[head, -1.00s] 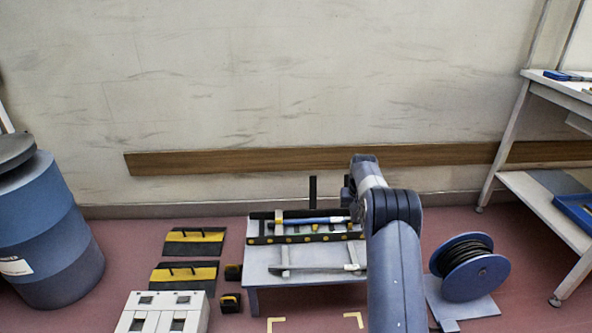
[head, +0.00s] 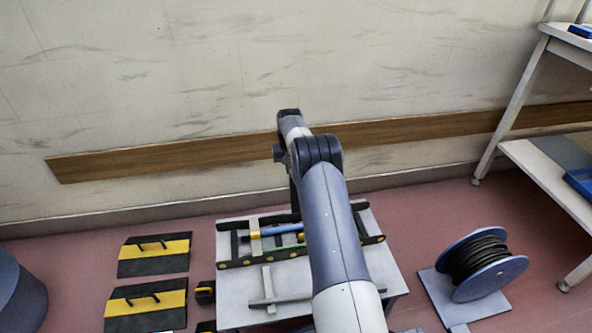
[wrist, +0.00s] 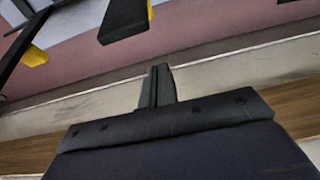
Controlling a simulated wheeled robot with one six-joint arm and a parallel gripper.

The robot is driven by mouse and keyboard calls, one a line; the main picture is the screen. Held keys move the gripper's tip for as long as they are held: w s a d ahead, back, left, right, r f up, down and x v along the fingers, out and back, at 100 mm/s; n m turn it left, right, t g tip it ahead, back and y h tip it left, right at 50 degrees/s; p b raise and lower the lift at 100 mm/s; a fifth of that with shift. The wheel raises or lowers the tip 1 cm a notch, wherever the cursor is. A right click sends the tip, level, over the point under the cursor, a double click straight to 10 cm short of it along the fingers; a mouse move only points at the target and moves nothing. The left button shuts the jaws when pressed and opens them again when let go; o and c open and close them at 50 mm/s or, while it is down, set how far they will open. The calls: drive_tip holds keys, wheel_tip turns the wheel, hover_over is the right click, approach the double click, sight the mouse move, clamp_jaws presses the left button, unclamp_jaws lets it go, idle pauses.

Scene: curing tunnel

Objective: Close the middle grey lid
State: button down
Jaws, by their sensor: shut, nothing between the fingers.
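I cannot make out a middle grey lid for certain in the views now. A low grey table (head: 350,284) stands in the middle of the head view, partly hidden by my arm. My gripper (wrist: 157,72) shows in the wrist view, its dark fingers together and empty. Floor and the foot of the wall lie beyond the fingertips, and nothing visible touches them. In the head view my arm reaches over the table toward the wall, and I cannot tell the fingertips apart there.
A black rack with yellow knobs (head: 232,263) and a blue bar (head: 282,229) are on the table. Black-and-yellow plates (head: 150,256) lie left on the floor. A cable reel (head: 478,262) stands right. A wooden rail (head: 180,158) runs along the wall.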

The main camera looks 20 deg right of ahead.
sight(294, 192)
drive_tip(key=shift+s+a+f+b, duration=0.2)
drive_tip(key=shift+s+f+b, duration=0.45)
drive_tip(key=shift+s, duration=0.25)
drive_tip(key=shift+s+a+f+b, duration=0.15)
drive_tip(key=shift+s+f+b, duration=0.4)
drive_tip(key=shift+s+b, duration=0.3)
drive_tip(key=shift+s+r+p, duration=0.1)
drive_tip(key=shift+p, duration=0.2)
